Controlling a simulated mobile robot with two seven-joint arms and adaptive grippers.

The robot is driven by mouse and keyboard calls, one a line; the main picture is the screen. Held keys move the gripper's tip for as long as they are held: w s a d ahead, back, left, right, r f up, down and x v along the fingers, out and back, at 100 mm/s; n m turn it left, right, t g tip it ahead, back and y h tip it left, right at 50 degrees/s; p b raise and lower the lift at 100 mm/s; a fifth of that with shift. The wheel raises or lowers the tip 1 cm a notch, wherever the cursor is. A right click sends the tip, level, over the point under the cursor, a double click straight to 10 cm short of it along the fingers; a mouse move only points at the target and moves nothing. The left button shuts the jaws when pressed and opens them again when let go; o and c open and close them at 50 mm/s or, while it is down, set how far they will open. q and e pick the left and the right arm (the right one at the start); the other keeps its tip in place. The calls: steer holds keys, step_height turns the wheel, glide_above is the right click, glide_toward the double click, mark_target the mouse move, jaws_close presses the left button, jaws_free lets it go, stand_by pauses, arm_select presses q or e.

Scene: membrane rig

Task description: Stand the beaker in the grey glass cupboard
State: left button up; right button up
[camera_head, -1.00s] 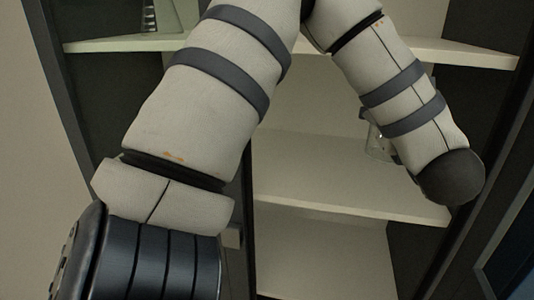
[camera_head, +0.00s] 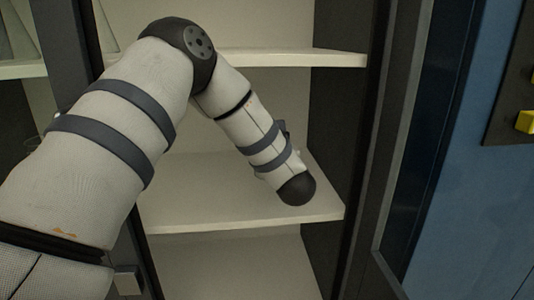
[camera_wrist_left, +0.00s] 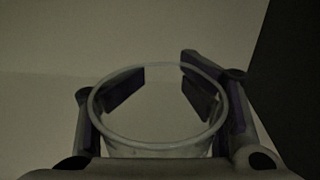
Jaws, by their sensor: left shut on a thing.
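The grey cupboard (camera_head: 340,120) stands open in the head view, with pale shelves. My left arm reaches into it over the middle shelf (camera_head: 230,207). My left gripper is mostly hidden behind my wrist in the head view. In the left wrist view my left gripper (camera_wrist_left: 161,90) is shut on the clear beaker (camera_wrist_left: 158,148), with one finger on each side. The beaker's round rim faces the wrist camera. I cannot see the beaker in the head view, nor tell whether its base touches the shelf. My right gripper is out of view.
The upper shelf (camera_head: 300,58) runs above my forearm. The middle shelf's visible front part is bare. A dark upright post (camera_head: 75,45) stands at the left. A blue panel (camera_head: 450,190) with a yellow knob (camera_head: 525,122) is at the right. Clear glassware shows at the upper left.

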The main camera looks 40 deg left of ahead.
arm_select(q)
step_height(320, 180, down, 3)
steer(key=shift+f, duration=0.2)
steer(key=shift+r, duration=0.15)
steer(key=o, duration=0.7)
steer(key=shift+f, duration=0.2)
steer(key=o, duration=0.7)
steer(key=shift+r, duration=0.1)
steer(key=shift+s+d+r, duration=0.1)
steer(key=shift+d+r, duration=0.05)
steer(key=shift+d, duration=0.05)
steer(key=v, duration=1.1)
steer(key=shift+s+d, duration=0.25)
